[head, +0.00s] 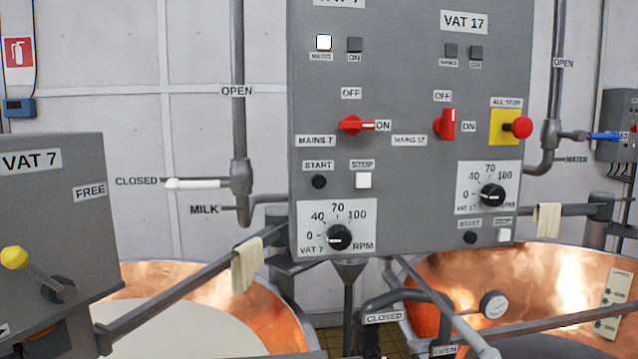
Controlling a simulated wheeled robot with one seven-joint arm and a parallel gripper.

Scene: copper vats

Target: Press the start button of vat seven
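The round black start button (319,182) of vat 7 is under a START label on the left half of the grey control panel (400,90). A white square stop button (363,181) is just right of it. Above, the red Mains 7 switch (354,125) lies sideways, towards ON. The vat 7 mains lamp (323,42) is white and looks lit; the ON lamp (354,45) beside it is dark. The vat 7 RPM knob (340,237) is below, its mark towards the low end. My gripper is not in view.
Vat 17's upright red switch (446,123), RPM knob (492,195) and black start button (470,237) are on the right half, with a red all-stop button (518,127). A yellow-knobbed lever (14,257) is at left. Copper vats (275,318) and pipes (238,90) flank the panel.

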